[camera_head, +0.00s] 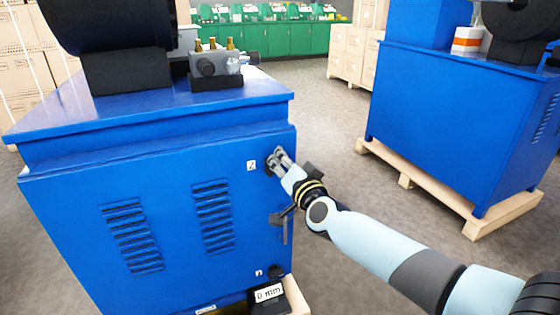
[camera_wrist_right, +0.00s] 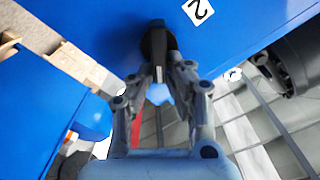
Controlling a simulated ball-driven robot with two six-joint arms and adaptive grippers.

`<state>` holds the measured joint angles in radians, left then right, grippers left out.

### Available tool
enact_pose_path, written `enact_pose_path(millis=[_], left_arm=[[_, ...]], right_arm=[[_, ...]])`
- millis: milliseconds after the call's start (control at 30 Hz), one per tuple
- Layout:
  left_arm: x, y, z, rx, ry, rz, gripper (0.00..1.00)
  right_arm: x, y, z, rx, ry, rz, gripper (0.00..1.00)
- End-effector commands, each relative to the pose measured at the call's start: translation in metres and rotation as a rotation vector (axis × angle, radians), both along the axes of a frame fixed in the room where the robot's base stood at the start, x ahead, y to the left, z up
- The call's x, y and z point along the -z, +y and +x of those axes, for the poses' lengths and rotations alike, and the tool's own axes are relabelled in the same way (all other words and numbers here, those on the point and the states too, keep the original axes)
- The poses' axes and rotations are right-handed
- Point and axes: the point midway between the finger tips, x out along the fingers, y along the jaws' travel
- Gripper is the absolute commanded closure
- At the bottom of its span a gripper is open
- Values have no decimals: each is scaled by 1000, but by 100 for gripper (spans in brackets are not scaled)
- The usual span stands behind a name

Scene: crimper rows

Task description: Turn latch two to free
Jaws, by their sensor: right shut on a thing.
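Latch two is a black turn knob (camera_wrist_right: 154,42) on the blue cabinet door (camera_head: 70,200), beside a white label marked 2 (camera_head: 252,165). The label also shows in the right wrist view (camera_wrist_right: 198,11). My right gripper (camera_head: 280,160) is at the upper right of the door, and its fingers (camera_wrist_right: 160,68) are shut on the knob from both sides. In the head view the gripper mostly hides the knob. A lower latch (camera_head: 276,271) sits near the door's bottom right corner beside another label (camera_head: 259,273). My left gripper is not in view.
A black door handle (camera_head: 284,228) sticks out below my right gripper. A small sign (camera_head: 269,293) stands at the cabinet's foot. Another blue cabinet (camera_head: 450,120) stands on a wooden pallet (camera_head: 490,222) at the right. Grey floor lies between the cabinets.

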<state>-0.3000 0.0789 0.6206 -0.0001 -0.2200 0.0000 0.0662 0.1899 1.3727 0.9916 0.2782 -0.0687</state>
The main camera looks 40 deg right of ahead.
Motion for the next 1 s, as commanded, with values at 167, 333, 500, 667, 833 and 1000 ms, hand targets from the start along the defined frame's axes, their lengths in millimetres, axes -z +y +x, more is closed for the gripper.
enact_pose_path(millis=[167, 333, 500, 667, 833, 1000], left_arm=[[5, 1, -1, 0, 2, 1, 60], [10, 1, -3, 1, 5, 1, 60], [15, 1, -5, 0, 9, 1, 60], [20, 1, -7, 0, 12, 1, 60], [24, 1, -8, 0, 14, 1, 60], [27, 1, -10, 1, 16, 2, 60]], right_arm=[[5, -3, -1, 0, -37, 162, 100], [9, -5, -2, 1, -75, 320, 100], [13, -7, -2, 1, -112, 473, 100], [16, -8, -3, 1, -143, 602, 100], [18, -9, -3, 2, -169, 713, 100], [20, -9, -3, 1, -187, 789, 100]])
